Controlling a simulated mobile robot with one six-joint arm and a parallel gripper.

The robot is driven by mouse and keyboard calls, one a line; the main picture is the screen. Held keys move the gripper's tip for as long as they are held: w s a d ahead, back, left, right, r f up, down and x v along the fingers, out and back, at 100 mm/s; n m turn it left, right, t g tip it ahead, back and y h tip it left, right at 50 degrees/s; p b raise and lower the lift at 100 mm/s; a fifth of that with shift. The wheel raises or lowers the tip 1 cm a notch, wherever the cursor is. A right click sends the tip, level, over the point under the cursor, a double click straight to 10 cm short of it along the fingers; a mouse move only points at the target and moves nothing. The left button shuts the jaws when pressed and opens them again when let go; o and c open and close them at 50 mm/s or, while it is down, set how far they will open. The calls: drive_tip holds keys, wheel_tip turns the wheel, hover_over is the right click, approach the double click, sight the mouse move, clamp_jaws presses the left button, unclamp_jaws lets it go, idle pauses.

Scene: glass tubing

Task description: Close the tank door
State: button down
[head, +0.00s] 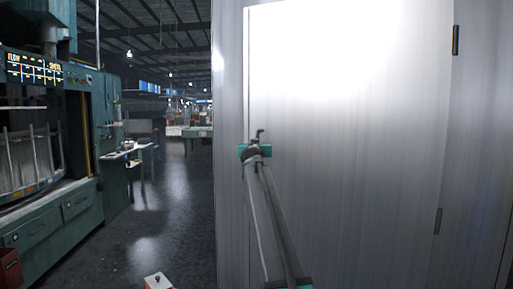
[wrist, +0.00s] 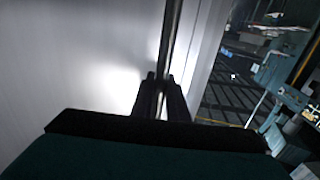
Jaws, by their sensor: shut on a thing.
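The tank door (head: 350,130) is a tall pale metal panel that fills the right half of the head view. Its hinges are on the right, and its free edge is on the left, close to the side panel. Whether a narrow gap is left there I cannot tell. My gripper (head: 259,134) is at this free edge, about mid-height in the picture. In the wrist view, my gripper (wrist: 162,85) is shut on a thin dark upright bar (wrist: 172,40) at the door's edge. Whether this is a handle or the edge itself is unclear. The door (wrist: 80,60) lies left of the fingers.
A green machine (head: 45,150) with a lit panel stands at the left. A small white table (head: 125,154) is beside it. A white-topped box (head: 157,281) is low at the front. The dark floor (head: 175,215) between machine and tank is open.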

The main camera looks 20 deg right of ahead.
drive_tip(key=c, duration=1.7)
unclamp_jaws()
drive_tip(key=shift+w+d+r, duration=0.1)
drive_tip(key=shift+d, duration=0.2)
drive_tip(key=shift+f, duration=0.2)
drive_tip(key=shift+s, duration=0.2)
drive_tip(key=shift+a+b+v, duration=0.15)
drive_tip(key=shift+b+v, duration=0.2)
drive_tip(key=shift+v, duration=3.1)
drive_tip(key=shift+a+b+v, duration=0.15)
drive_tip(key=shift+b+v, duration=0.15)
drive_tip(key=shift+v, duration=3.15)
drive_tip(key=shift+w+r, duration=0.2)
drive_tip(key=shift+w, duration=0.05)
